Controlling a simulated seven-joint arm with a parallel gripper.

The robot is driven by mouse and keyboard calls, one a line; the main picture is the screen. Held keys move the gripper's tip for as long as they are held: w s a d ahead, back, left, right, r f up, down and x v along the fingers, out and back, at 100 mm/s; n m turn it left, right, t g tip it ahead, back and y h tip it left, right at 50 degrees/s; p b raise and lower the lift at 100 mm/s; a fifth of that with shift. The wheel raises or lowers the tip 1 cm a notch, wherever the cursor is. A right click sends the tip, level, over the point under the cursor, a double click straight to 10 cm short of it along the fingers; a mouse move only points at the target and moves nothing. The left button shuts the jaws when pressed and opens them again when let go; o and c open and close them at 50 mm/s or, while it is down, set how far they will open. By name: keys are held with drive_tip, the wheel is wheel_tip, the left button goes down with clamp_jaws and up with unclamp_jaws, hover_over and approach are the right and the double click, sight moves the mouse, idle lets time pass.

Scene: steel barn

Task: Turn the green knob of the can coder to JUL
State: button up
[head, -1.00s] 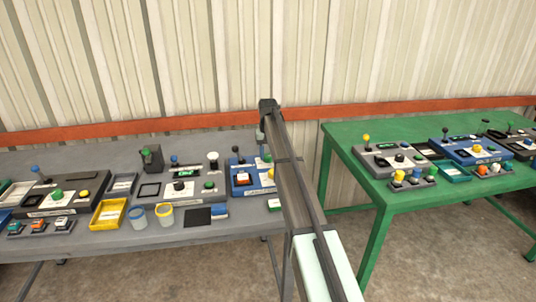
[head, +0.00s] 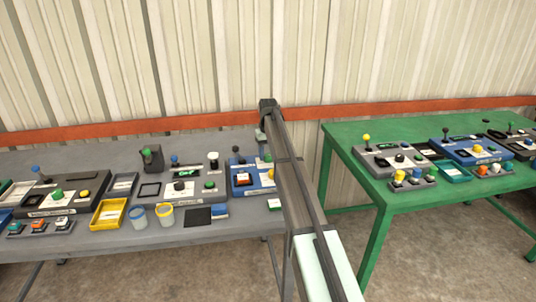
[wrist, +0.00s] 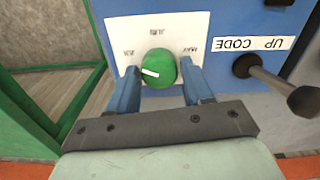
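In the wrist view the green knob (wrist: 160,66) of the can coder stands in front of a white label plate (wrist: 118,35) on the blue panel. The plate seems to read JUL at left, JUN at the top and MAY at right. The knob's white mark points left and slightly up, toward the JUL side. My gripper (wrist: 160,74) has its two blue fingers on either side of the knob, seemingly touching it. In the head view the blue can coder (head: 242,178) is at the grey table's right end, partly hidden by my arm.
A dark lever (wrist: 270,79) sticks out of the panel right of the knob in the wrist view. In the head view a yellow tray (head: 109,213), two cups and other devices stand left on the grey table. A green table (head: 370,190) with similar devices is at right.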

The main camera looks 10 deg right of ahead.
sight(268, 155)
drive_tip(key=shift+o, duration=1.4)
wheel_tip(268, 155, up, 14)
drive_tip(key=shift+f, duration=0.15)
